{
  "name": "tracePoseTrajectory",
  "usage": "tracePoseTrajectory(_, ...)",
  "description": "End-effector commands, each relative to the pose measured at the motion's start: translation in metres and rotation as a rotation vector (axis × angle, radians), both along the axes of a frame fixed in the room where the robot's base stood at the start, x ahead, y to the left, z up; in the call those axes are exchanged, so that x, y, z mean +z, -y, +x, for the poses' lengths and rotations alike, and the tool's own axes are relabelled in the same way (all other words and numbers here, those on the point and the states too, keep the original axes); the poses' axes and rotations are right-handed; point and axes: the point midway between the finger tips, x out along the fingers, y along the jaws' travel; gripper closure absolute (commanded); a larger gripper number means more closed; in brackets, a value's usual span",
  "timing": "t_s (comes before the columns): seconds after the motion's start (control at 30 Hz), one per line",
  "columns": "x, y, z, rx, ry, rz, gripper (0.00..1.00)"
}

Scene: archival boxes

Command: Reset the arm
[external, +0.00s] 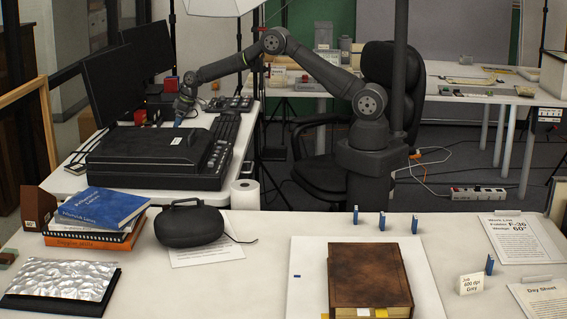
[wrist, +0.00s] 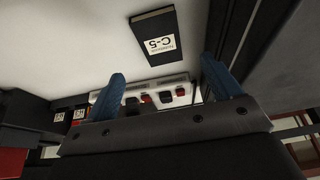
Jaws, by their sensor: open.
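My arm (external: 318,66) reaches from its dark base on the right across to the left, over the white desk. My gripper (external: 178,120) hangs low behind the black flatbed device, near the monitors; in the external view it is small and partly lost against dark things. In the wrist view my gripper (wrist: 162,82) has its two blue fingers wide apart, with nothing held between them. A dark box labelled C-5 (wrist: 155,38) lies on a pale surface beyond the fingertips.
The black flatbed device (external: 160,158) stands close to my gripper, with a monitor (external: 112,82) behind. A power strip (wrist: 150,95) shows beyond the fingers. A brown book (external: 368,275), a black case (external: 189,222) and stacked books (external: 100,208) occupy the front table.

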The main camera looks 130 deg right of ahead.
Motion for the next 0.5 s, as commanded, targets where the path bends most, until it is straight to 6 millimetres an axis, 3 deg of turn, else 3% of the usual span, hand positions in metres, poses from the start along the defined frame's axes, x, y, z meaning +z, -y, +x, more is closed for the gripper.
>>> tracePoseTrajectory(0.5, -0.074, 0.022, 0.023, 0.001, 0.001, -0.003, 0.17)
